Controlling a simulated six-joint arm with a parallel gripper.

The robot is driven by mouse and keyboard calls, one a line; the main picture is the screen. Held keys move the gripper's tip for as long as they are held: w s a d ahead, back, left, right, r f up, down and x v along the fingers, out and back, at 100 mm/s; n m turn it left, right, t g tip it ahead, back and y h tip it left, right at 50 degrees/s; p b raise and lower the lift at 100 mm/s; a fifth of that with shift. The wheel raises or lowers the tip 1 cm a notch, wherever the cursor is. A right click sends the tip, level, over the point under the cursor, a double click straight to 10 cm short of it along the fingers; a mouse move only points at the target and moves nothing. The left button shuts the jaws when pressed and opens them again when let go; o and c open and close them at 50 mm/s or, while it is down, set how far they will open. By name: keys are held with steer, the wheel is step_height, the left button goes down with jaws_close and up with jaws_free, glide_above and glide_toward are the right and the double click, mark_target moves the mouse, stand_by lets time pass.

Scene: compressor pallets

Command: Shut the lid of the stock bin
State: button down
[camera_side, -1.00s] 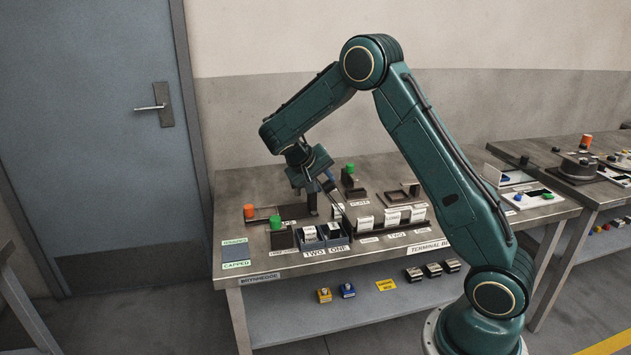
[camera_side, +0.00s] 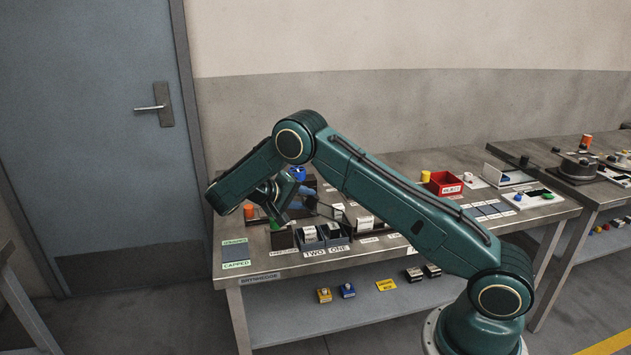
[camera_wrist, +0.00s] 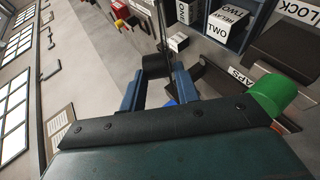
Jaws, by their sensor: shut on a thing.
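The stock bin (camera_side: 335,240) is a low dark-blue box with two front compartments labelled TWO and ONE, holding white-topped blocks. In the wrist view, its blue compartments (camera_wrist: 233,40) are at the upper right. Its lid (camera_side: 324,209) appears as a thin slanted panel above the bin, tilted and open. In the wrist view, a thin dark edge (camera_wrist: 161,25), seemingly the lid edge-on, runs up from a black round handle (camera_wrist: 155,66). My gripper (camera_wrist: 157,80) has its blue fingers on either side of this handle, shut on it. In the side view, my wrist partly hides the contact.
A green cylinder (camera_side: 276,223) on a dark block stands close to my wrist, left of the bin. An orange cylinder (camera_side: 249,211) is further left. A blue cylinder (camera_side: 298,173) stands behind. A red REJECT bin (camera_side: 444,184) and yellow cylinder (camera_side: 426,176) are to the right.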

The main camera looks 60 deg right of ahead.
steer(key=shift+f, duration=0.1)
stand_by(0.3)
steer(key=c, duration=1.1)
jaws_free()
steer(key=shift+s+d+r, duration=0.1)
steer(key=shift+r, duration=0.1)
